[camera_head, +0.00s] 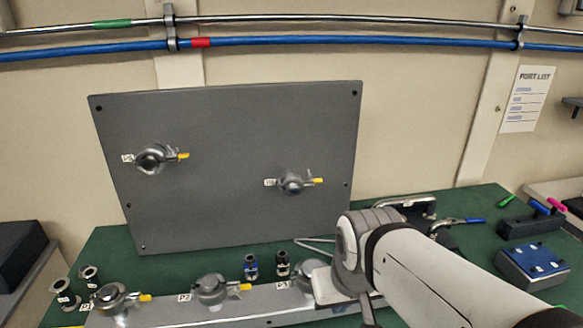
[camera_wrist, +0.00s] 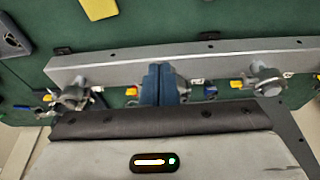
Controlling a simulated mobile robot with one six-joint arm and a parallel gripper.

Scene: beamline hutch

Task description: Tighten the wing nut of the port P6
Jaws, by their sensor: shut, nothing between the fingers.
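Two clamped ports sit on the upright grey panel (camera_head: 235,110): a left port (camera_head: 152,158) and a right port (camera_head: 292,184), each with a yellow wing nut on its right side. More ports stand on the low grey rail: a left one (camera_head: 110,298) and a middle one (camera_head: 210,288); my arm covers the rail's right part. The labels are too small to read, so I cannot tell which port is P6. In the wrist view my gripper (camera_wrist: 161,84) is shut and empty, in front of a rail port that its fingers partly hide. Other rail ports (camera_wrist: 75,94) (camera_wrist: 265,78) flank it.
Small dark fittings (camera_head: 251,266) stand behind the rail. A blue-topped box (camera_head: 536,262) and tools lie on the green bench at right. A black box (camera_head: 20,255) is at far left. Pipes (camera_head: 340,41) run along the wall above the panel; a port list (camera_head: 525,98) hangs at right.

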